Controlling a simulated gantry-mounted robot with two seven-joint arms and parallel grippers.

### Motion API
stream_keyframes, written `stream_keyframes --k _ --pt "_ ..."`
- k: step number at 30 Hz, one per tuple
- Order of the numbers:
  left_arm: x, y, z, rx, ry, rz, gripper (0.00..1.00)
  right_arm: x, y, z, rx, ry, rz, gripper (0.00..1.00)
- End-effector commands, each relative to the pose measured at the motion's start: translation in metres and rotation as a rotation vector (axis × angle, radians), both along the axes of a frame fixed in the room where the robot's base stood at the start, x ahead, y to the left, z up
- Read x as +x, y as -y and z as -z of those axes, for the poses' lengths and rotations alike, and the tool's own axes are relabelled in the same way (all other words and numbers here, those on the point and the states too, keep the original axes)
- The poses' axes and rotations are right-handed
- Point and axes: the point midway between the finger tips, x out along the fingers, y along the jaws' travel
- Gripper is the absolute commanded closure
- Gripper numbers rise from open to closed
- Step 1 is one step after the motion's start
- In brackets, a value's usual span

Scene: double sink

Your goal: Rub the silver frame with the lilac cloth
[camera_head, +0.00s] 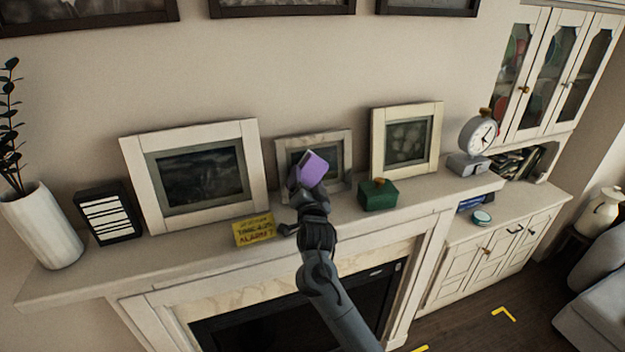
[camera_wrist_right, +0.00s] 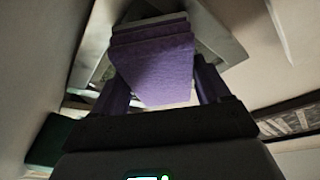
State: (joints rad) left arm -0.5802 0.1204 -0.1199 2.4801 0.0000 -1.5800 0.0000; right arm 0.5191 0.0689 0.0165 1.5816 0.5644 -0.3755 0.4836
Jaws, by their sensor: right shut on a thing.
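The lilac cloth (camera_head: 312,169) is a folded block held in my right gripper (camera_head: 308,187), which is shut on it. It also shows between the fingers in the right wrist view (camera_wrist_right: 155,68). The silver frame (camera_head: 347,152) is the small grey one in the middle of the mantel, leaning on the wall. The cloth and gripper are in front of it and hide part of its lower left and picture. The frame is close behind the cloth in the right wrist view (camera_wrist_right: 222,30); I cannot tell whether they touch. My left gripper is not in view.
On the mantel (camera_head: 165,262), a large white frame (camera_head: 135,165) and yellow sign (camera_head: 254,229) are left of my gripper. A green box (camera_head: 378,196), cream frame (camera_head: 437,130) and clock (camera_head: 478,135) are right. A white vase (camera_head: 42,228) and black striped box (camera_head: 108,213) stand far left.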

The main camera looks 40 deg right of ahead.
Motion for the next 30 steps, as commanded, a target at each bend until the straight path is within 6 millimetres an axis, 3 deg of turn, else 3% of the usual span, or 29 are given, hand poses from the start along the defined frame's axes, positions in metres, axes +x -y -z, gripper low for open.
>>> stream_keyframes --k 11,30 --pt "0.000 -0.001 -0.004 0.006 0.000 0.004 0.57 -0.004 -0.001 -0.003 0.000 0.001 0.001 0.48" --pt "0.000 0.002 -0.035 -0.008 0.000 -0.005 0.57 -0.054 -0.017 -0.013 0.000 0.002 0.001 0.48"
